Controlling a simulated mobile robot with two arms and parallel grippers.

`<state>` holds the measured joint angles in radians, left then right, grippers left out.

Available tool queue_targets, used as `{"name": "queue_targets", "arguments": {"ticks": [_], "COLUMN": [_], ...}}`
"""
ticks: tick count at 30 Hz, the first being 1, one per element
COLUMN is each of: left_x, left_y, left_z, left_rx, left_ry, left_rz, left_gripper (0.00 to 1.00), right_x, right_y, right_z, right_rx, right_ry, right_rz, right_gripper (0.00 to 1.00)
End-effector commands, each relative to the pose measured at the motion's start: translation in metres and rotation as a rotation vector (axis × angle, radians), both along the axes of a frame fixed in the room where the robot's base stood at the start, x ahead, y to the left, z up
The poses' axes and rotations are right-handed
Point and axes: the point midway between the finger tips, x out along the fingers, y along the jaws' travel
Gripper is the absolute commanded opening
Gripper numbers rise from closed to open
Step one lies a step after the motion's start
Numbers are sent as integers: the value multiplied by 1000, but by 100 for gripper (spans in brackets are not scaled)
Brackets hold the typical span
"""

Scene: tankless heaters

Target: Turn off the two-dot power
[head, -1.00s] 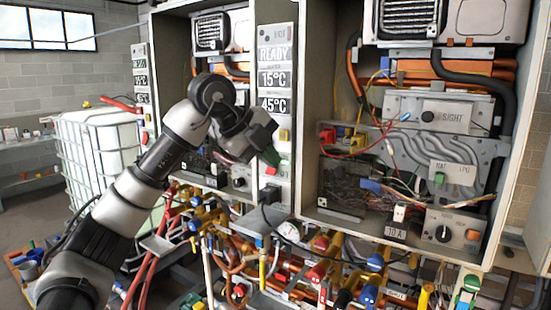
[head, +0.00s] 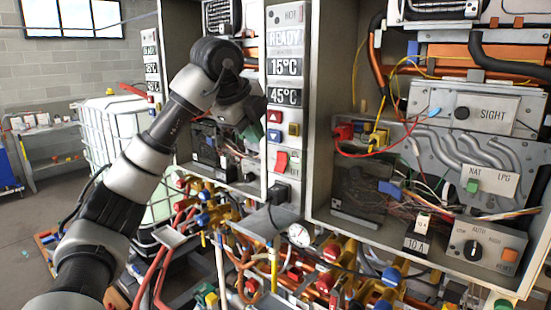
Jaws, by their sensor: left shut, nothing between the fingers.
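A tall grey control panel (head: 287,122) stands between two open heater cabinets. It has a HOT label, a READY display, and 15°C and 45°C readouts. A red rocker switch (head: 281,161) sits lower on the panel, beside a small label. My left gripper (head: 256,130) is shut and empty, just left of the panel's buttons and above the red switch. My right gripper is not in view.
A second, narrower panel (head: 151,65) is at the left. The right cabinet holds wires, a SIGHT plate (head: 468,110) and a rotary knob (head: 471,250). Pipes, valves and a gauge (head: 299,235) crowd the space below. A white caged tank (head: 115,135) stands behind my left arm.

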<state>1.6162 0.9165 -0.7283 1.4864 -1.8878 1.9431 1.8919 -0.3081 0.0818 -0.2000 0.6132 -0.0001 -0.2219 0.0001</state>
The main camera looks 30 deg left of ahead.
Motion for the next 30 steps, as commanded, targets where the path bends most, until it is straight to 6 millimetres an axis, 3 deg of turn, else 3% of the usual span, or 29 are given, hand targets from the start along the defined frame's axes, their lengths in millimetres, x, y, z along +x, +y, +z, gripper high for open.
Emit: {"name": "queue_targets", "arguments": {"ticks": [4,10,18,30], "left_x": [17,37,67,71], "left_y": [-1,-3,-6,-6], "left_z": [-26,-61,-76,-80], "left_rx": [1,1,-1,0], "left_ry": [7,5,2,-1], "left_rz": [0,-1,-1,-2], "left_gripper": [0,0,0,0], "right_x": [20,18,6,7], "right_y": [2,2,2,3], "right_z": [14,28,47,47], "right_rx": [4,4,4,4], "right_ry": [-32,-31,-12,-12], "right_rz": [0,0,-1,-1], "right_gripper": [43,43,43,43]}}
